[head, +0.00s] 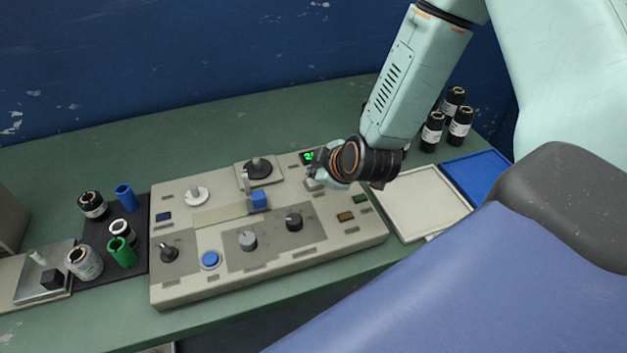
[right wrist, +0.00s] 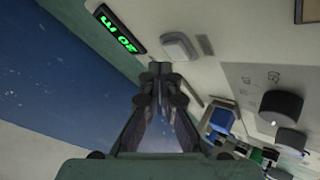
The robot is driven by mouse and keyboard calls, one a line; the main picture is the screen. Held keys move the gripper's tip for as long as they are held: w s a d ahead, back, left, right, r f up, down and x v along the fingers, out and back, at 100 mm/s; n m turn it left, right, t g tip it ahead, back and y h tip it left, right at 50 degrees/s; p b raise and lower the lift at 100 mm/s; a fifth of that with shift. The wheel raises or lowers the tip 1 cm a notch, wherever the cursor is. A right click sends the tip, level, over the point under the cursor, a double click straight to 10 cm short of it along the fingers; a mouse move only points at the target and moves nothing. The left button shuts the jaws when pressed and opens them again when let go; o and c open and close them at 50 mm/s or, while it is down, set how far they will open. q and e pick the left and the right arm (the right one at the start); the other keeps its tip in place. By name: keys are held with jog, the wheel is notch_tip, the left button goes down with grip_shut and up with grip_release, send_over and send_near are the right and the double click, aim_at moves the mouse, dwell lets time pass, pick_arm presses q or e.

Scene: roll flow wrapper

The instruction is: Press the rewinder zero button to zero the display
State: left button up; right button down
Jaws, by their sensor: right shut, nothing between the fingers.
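The rewinder (head: 290,262) is a beige panel machine on the green bench. Its small dark display (head: 308,157) shows lit green characters, partly hidden by my right gripper in the head view. The display also shows in the right wrist view (right wrist: 120,31), with green characters lit. A pale, raised rectangular button (right wrist: 180,46) sits beside the display; it also shows in the head view (head: 312,184). My right gripper (right wrist: 160,69) is shut and empty, its tips close to the button. I cannot tell whether they touch the panel. My left gripper is not in view.
The panel also carries dark knobs (head: 294,221), a round blue button (head: 210,260) and a blue block (head: 259,199). Rolls on a dark mat (head: 101,238) stand at left. A white tray (head: 408,224), a blue tray (head: 472,172) and dark bottles (head: 460,122) are at right.

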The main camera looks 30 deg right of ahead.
jog(key=shift+f, duration=0.15)
jog(key=shift+s+f, duration=0.1)
jog(key=shift+f, duration=0.15)
jog(key=shift+f, duration=0.1)
dwell(0.5)
jog(key=shift+f, duration=0.4)
dwell(0.4)
jog(key=shift+r+p, duration=0.8)
jog(key=shift+r, duration=0.1)
